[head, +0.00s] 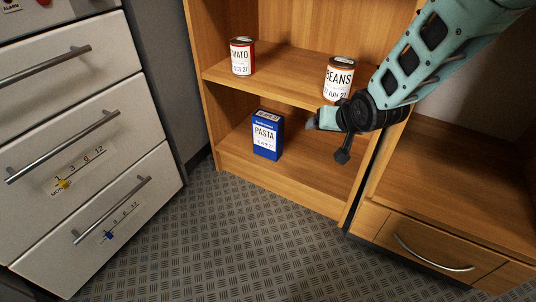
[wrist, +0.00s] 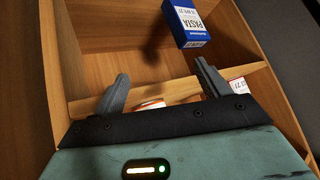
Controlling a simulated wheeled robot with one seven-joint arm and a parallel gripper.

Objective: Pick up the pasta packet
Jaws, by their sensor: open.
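The pasta packet (head: 267,136) is a blue box with a white label. It stands upright on the lower shelf (head: 236,151) of the wooden bookcase in the head view. The packet also shows at the top of the wrist view (wrist: 186,22). My gripper (head: 328,136) is in front of the shelf, to the right of the packet and apart from it. In the wrist view its two fingers (wrist: 162,86) are spread wide with nothing held between them.
A tomato can (head: 242,58) and a beans can (head: 338,78) stand on the shelf above. Grey drawers (head: 75,120) with handles stand at left. A wooden drawer unit (head: 440,240) stands at right. The patterned floor (head: 230,240) in front is clear.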

